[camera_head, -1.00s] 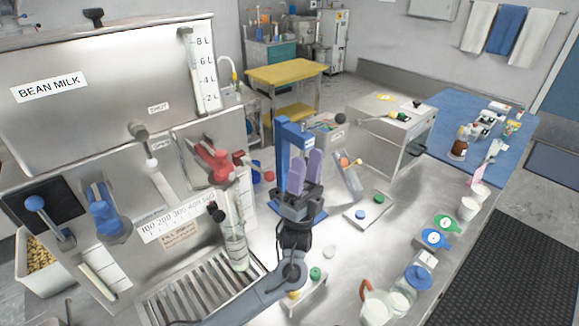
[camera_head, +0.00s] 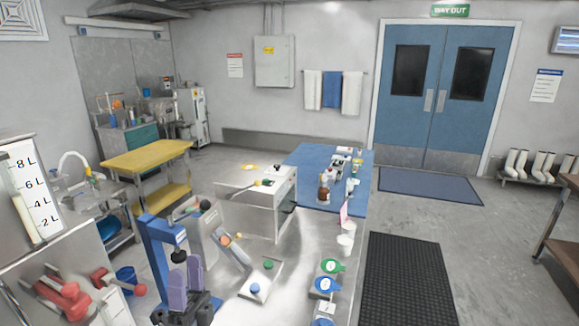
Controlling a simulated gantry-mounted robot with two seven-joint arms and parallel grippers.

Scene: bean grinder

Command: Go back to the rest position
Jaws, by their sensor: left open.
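My left gripper (camera_head: 187,287) shows at the bottom left of the head view, with its two purple fingers pointing up. The fingers stand apart with nothing seen between them, so it is open and empty. It is in front of a blue upright frame (camera_head: 153,256) on the steel counter (camera_head: 310,238) and overlaps its lower part. Whether they touch cannot be told. Most of my left arm is below the picture edge. My right gripper is not in view.
A tilted grey lever device (camera_head: 233,250) and a plate with blue and green knobs (camera_head: 262,282) stand right of the gripper. Red-handled parts (camera_head: 65,298) are on the machine at left. Cups (camera_head: 345,243) and round green and blue items line the counter's right edge.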

